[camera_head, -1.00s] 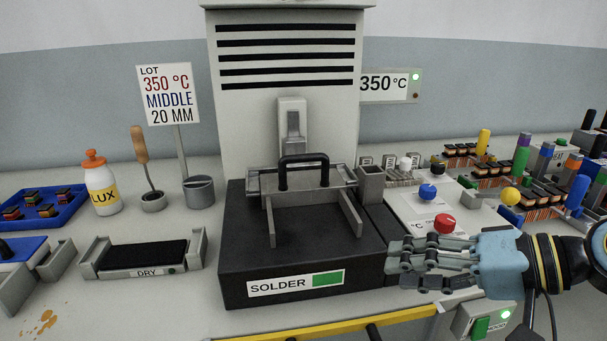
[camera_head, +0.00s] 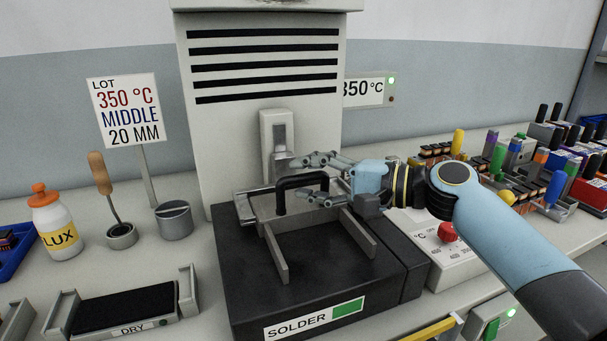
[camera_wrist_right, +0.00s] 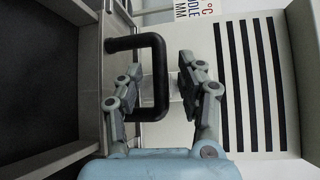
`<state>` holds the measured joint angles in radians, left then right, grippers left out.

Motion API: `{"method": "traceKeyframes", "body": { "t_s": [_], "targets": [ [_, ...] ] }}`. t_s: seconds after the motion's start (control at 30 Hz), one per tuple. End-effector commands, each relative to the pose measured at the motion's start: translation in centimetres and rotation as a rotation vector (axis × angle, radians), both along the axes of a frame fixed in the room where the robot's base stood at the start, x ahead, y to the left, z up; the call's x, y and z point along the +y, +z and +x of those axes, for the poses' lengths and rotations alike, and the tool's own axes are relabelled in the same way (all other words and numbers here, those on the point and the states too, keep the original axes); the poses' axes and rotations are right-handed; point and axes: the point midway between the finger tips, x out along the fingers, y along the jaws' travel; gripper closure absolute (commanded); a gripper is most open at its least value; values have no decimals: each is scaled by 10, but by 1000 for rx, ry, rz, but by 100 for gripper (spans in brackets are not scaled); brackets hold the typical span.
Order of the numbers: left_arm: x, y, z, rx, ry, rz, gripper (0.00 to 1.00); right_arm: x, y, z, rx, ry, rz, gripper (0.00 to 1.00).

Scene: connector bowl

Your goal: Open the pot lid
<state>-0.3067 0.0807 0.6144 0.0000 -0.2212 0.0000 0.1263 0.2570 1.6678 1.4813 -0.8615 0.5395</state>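The black solder pot (camera_head: 240,280) stands in front of a vented white housing. Its flat metal lid (camera_head: 246,207) lies closed across the back of the top and carries a black bar handle (camera_head: 301,180). My right gripper (camera_head: 303,177) reaches in from the right at the handle. In the right wrist view the handle (camera_wrist_right: 160,75) lies between the two open fingers of my right gripper (camera_wrist_right: 160,67). I cannot tell whether a finger touches it. The gripper hides the right part of the lid. My left gripper is not in view.
Two grey rails (camera_head: 277,254) stick out on the pot's top. A control box with a red knob (camera_head: 447,232) stands at the right, under my right arm. A flux bottle (camera_head: 55,223), a metal cup (camera_head: 174,220) and a drying tray (camera_head: 122,306) stand at the left.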

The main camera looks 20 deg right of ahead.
Motion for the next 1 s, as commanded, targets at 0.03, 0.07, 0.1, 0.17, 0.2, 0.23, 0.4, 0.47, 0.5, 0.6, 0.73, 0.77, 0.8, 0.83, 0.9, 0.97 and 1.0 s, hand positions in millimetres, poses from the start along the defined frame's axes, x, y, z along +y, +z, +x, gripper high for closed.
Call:
{"method": "traceKeyframes", "body": {
  "t_s": [0.03,0.07,0.1,0.17,0.2,0.23,0.4,0.47,0.5,0.6,0.73,0.77,0.8,0.83,0.9,0.97,1.0],
  "targets": [
    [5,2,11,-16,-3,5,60,4,0,4,-1,0,1,62],
    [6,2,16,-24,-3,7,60,5,0,5,-1,0,0,62],
    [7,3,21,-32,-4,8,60,7,0,6,-1,1,1,62],
    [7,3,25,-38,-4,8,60,8,-1,7,-1,1,0,62],
    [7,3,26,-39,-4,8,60,8,-1,7,0,1,-1,62],
    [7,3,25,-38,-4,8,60,8,-2,7,-1,1,-2,62],
    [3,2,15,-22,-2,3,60,8,-2,7,-1,1,-2,62],
    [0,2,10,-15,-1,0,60,8,-2,7,-1,1,-2,70],
    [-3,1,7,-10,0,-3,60,8,-2,7,-1,1,-2,75],
    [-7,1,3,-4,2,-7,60,8,-2,7,-1,1,-2,88],
    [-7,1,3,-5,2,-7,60,8,-2,7,0,2,-3,100],
    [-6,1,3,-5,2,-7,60,8,-2,7,0,2,-3,100],
    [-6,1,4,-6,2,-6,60,8,-2,7,0,2,-3,100],
    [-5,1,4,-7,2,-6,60,8,-2,7,0,2,-3,100],
    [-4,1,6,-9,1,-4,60,8,-2,7,1,2,-3,100],
    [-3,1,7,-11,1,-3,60,8,-3,6,1,2,-3,100],
    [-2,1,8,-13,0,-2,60,8,-3,6,1,2,-4,100]
  ]
}}
